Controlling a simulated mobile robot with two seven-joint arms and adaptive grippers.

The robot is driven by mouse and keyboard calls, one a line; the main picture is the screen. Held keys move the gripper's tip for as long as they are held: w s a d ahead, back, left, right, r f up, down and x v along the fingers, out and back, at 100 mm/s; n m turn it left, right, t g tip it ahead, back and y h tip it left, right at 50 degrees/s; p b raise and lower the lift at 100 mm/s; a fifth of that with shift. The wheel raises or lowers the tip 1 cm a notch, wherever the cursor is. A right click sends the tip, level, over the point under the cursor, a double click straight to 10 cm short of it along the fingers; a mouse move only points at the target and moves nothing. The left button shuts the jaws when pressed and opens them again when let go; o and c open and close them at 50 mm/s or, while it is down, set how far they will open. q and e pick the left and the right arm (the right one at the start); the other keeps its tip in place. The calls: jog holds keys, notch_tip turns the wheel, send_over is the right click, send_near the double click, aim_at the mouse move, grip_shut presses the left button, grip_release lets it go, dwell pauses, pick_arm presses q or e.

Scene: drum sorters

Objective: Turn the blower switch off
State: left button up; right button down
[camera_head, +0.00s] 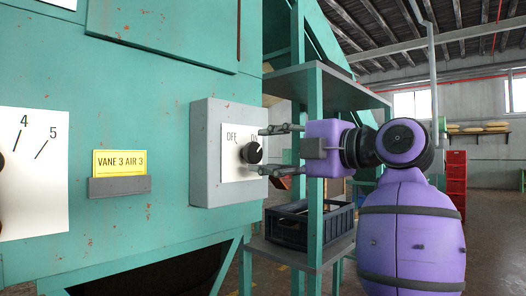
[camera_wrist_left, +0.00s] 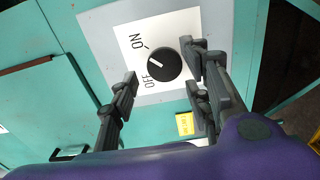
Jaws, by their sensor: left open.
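The blower switch is a round black knob (camera_head: 251,153) on a white plate (camera_head: 235,168) marked OFF at left and ON at right, on a grey box (camera_head: 201,150). Its white pointer mark leans up and right, towards ON. My left gripper (camera_head: 265,150) is in front of the plate, open, with one finger above knob height and one below. In the left wrist view the knob (camera_wrist_left: 165,64) lies between the spread fingers (camera_wrist_left: 160,72), closer to the right-hand ones. I cannot tell whether any finger touches it. My right gripper does not show.
A yellow label reading VANE 3 AIR 3 (camera_head: 121,163) sits in a holder left of the box. A numbered white dial plate (camera_head: 38,190) is at the far left. A teal shelf post (camera_head: 315,225) and a dark crate (camera_head: 300,225) stand just behind my arm.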

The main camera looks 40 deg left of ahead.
pick_arm(q)
jog(key=shift+w+a, duration=0.1)
jog(key=shift+a, duration=1.2)
jog(key=shift+r, duration=0.1)
jog(key=c, duration=1)
jog(key=shift+r, duration=0.1)
